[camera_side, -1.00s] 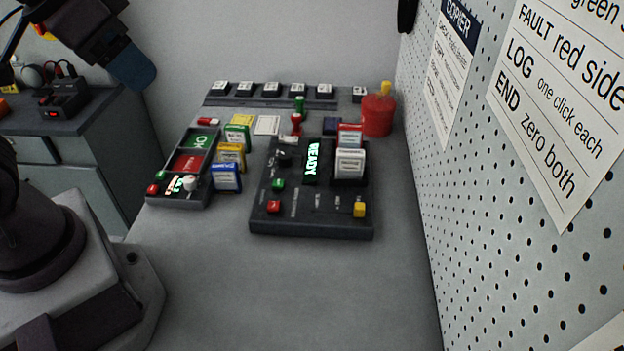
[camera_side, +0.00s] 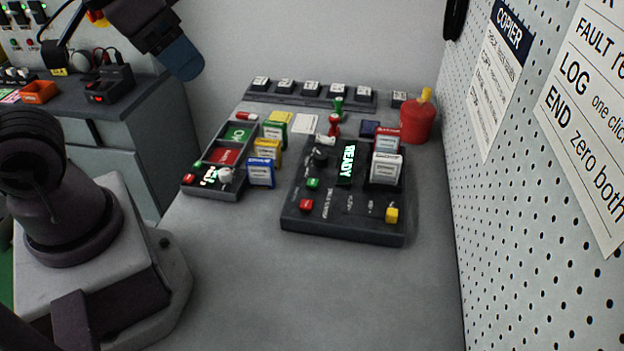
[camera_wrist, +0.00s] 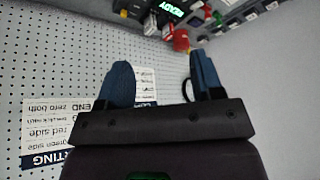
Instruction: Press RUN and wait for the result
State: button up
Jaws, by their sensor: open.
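A black copier unit (camera_side: 343,224) lies on the grey bench in the side view. Its lit display (camera_side: 346,163) reads READY; the display also shows upside down in the wrist view (camera_wrist: 172,8). On its face are a green button (camera_side: 313,183), a red button (camera_side: 305,204) and a yellow button (camera_side: 391,214). The small labels are too blurred to tell which is RUN. Two cartridges, one white-faced (camera_side: 386,168) and one red-topped (camera_side: 387,142), stand in its right part. My gripper (camera_wrist: 160,65) is open and empty, blue-fingered, high at upper left in the side view, well apart from the copier.
A dark tray (camera_side: 212,186) with green and red panels lies left of the copier, with several coloured cartridges beside it. A red canister (camera_side: 417,122) stands behind right. A pegboard with sheets (camera_side: 495,70) borders the right. The front bench is clear.

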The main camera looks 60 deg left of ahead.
grip_shut()
dwell(1.7)
